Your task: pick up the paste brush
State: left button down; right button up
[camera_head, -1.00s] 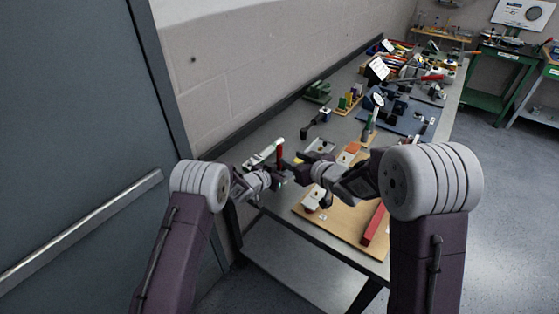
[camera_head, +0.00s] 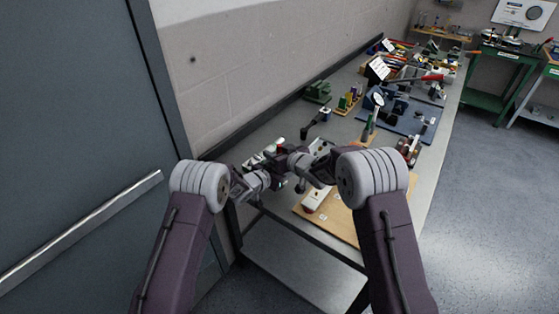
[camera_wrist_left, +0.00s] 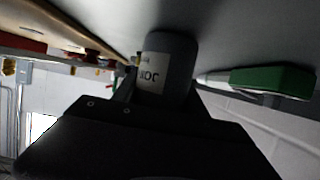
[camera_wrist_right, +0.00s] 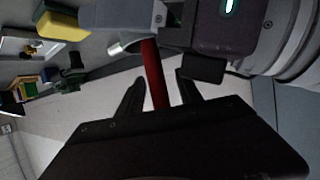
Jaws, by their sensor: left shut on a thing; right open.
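The paste brush shows as a slim red handle (camera_wrist_right: 153,72) in the right wrist view. My right gripper (camera_wrist_right: 159,92) is open, with one finger on each side of that handle. The far end of the brush meets a shiny curved metal edge, and its bristles are hidden. My left gripper (camera_head: 279,170) is shut on a grey pot (camera_wrist_left: 170,58) with a pale label, seen in the left wrist view. In the head view the two grippers are close together over the near left of the table, and they mostly hide the brush and pot.
A green and white object (camera_wrist_left: 268,80) is beside the pot. A wooden board (camera_head: 335,222) lies at the table's near side, partly behind my right arm. A blue mat (camera_head: 400,120) with parts and several tools is farther back. The wall borders the table's left.

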jog(key=shift+w+a+f, duration=0.1)
jog(key=shift+w, duration=0.05)
jog(key=shift+c, duration=0.5)
grip_shut()
notch_tip(320, 180, up, 10)
